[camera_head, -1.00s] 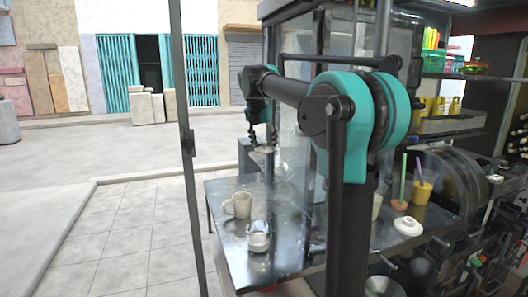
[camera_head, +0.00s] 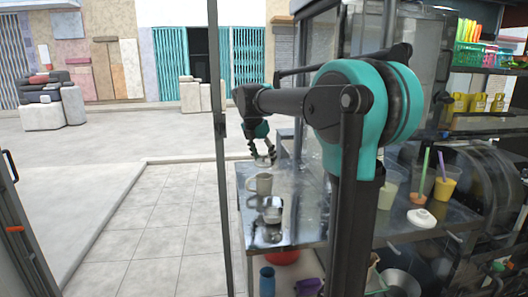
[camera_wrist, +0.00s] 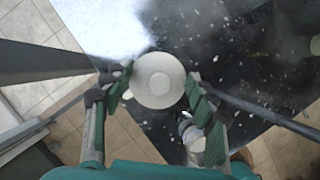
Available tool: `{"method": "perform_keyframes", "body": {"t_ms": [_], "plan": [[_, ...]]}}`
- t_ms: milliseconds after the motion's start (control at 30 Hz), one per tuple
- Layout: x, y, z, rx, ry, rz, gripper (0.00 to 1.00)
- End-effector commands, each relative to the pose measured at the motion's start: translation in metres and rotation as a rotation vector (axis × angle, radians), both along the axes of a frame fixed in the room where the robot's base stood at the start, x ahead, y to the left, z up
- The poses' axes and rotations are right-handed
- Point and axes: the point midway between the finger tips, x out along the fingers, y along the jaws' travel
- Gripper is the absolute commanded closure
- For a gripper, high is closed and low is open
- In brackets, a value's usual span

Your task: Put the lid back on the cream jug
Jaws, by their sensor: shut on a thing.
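My gripper (camera_head: 263,157) is shut on a pale round lid (camera_wrist: 158,80). The wrist view shows the lid between the two fingers, with a round raised centre. In the head view the gripper is just above and behind a beige mug (camera_head: 260,184) on the metal table. A small shiny jug (camera_head: 271,213) stands in front of the mug; it is small and its opening is unclear. In the wrist view a shiny vessel (camera_wrist: 187,127), perhaps this jug, is partly hidden by the right finger. A small pale piece shows beside the lid's left edge; I cannot tell what it is.
The metal table (camera_head: 305,217) has bare room right of the mug and jug. A thin dark post (camera_head: 222,190) stands left of the table. A white lidded dish (camera_head: 421,218) and cups (camera_head: 444,188) stand on the right counter. A glass-sided cabinet rises behind my arm.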

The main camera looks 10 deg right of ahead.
Motion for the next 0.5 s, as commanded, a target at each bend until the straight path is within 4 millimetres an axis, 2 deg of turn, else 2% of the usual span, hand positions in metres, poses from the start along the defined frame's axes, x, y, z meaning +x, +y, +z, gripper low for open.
{"method": "perform_keyframes", "body": {"t_ms": [300, 500], "plan": [[0.001, 0.0, -0.028, 0.0, 0.0, 0.0, 0.67], [0.001, 0.0, -0.039, 0.0, 0.0, 0.0, 0.67]]}}
